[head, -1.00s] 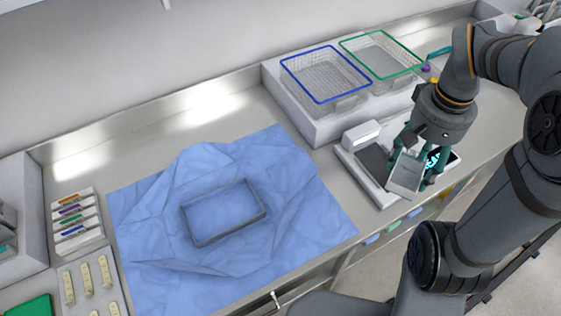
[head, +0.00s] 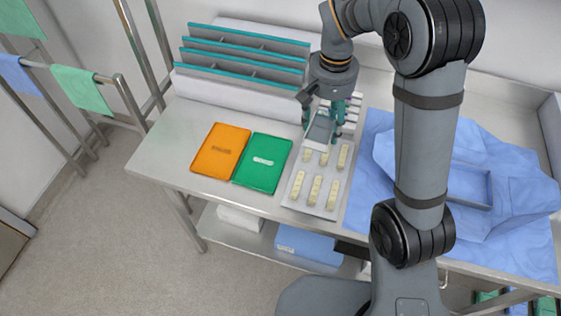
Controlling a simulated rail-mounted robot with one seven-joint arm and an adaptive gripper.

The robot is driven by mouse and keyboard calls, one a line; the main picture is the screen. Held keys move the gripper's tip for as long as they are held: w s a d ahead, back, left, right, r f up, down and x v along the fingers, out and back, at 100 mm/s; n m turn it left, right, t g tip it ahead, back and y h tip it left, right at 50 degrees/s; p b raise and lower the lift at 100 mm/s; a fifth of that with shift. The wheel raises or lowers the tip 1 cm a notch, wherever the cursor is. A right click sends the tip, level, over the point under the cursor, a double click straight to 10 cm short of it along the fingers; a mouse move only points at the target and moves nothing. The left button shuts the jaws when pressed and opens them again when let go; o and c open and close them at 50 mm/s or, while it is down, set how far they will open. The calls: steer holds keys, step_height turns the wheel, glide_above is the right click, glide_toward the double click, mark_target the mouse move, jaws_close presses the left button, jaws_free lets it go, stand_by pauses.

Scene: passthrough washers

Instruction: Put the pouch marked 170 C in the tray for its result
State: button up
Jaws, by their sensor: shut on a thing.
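My gripper (head: 325,118) is shut on a small grey-white pouch (head: 319,129) and holds it tilted, with its lower end near the back of a grey plate. Any marking on the pouch is too small to read. An orange tray (head: 206,172) and a green tray (head: 277,183) lie side by side on the bench, left of my gripper. Both look empty apart from a small label each, which I cannot read. The pouch is apart from both trays.
The grey plate (head: 290,194) with several cream strips lies right of the green tray. A rack with teal-edged dividers (head: 245,52) stands behind the trays. A blue cloth (head: 515,235) covers the bench at right, partly behind my arm. Bare bench (head: 160,165) shows left of the orange tray.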

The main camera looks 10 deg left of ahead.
steer(key=a+f, duration=0.3)
steer(key=a, duration=0.2)
steer(key=p, duration=0.3)
glide_above(265, 162)
step_height(265, 162, down, 6)
steer(key=shift+f, duration=0.2)
step_height(265, 162, down, 4)
steer(key=shift+s+r+p, duration=0.1)
steer(key=shift+r+p, duration=0.05)
steer(key=shift+p, duration=0.65)
steer(key=shift+a+f, duration=0.1)
steer(key=shift+f, duration=0.15)
steer(key=shift+f, duration=0.2)
steer(key=o, duration=0.9)
steer(key=shift+o, duration=0.5)
